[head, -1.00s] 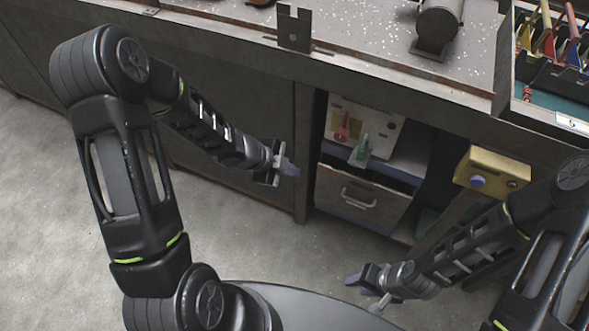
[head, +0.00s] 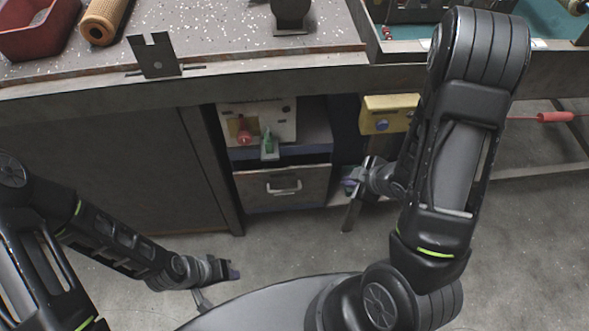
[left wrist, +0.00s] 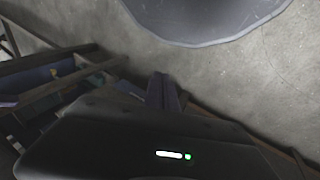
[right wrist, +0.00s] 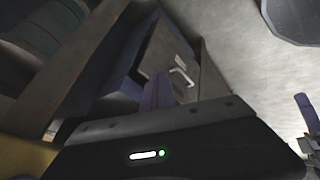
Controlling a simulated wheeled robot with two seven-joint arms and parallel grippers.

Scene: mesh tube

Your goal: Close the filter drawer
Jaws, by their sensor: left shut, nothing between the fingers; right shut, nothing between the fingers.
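The filter drawer (head: 262,188) is a grey-brown front with a pale bar handle (head: 284,187), low in the bench's open bay. Its front lies just under the blue shelf edge; I cannot tell whether it is fully flush. In the right wrist view the drawer front (right wrist: 166,52) and handle (right wrist: 182,77) show beyond my fingers. My right gripper (head: 349,186) is shut and empty, to the right of the drawer and apart from the handle. My left gripper (head: 234,273) is shut and empty, low over the floor, below and left of the drawer.
Above the drawer is a panel (head: 282,108) with a red and a green handle. A yellow box (head: 388,113) with a blue button hangs to the right. The bench top (head: 235,45) overhangs the bay. Open floor (head: 290,240) lies before the drawer.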

